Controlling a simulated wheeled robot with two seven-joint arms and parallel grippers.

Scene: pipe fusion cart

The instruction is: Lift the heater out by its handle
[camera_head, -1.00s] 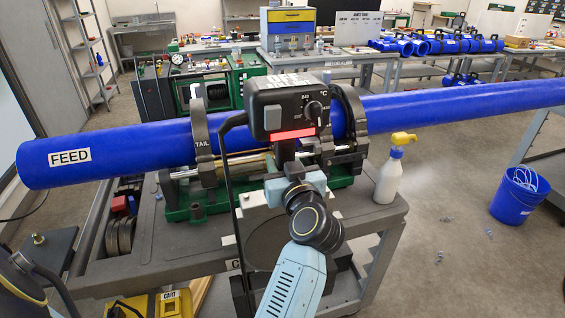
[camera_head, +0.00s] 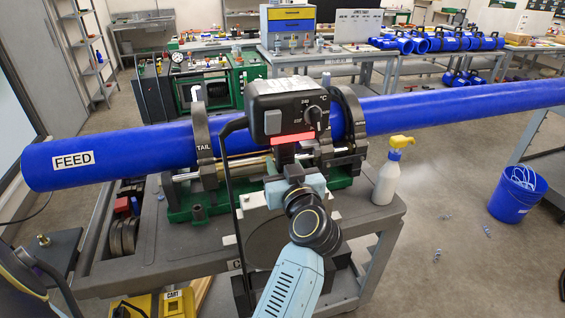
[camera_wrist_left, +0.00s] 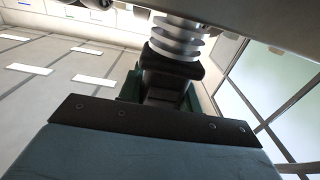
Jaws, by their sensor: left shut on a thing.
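The heater (camera_head: 287,112) is a dark control box with a grey button, a dial marked °C and a lit red strip. It sits at the gap between the clamp rings, in front of the blue pipe (camera_head: 130,150). Its plate is hidden behind the box. My left gripper (camera_head: 290,172) is below the box, shut on the dark handle (camera_head: 283,152). The left wrist view shows the dark handle (camera_wrist_left: 165,82) in the jaws, with pale ribbed discs above it. My right gripper is not in view.
The clamp rings (camera_head: 203,140) stand close on both sides of the heater. A black cable (camera_head: 228,190) hangs at its left. A spray bottle (camera_head: 388,178) stands on the cart at right. A blue bucket (camera_head: 512,200) is on the floor.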

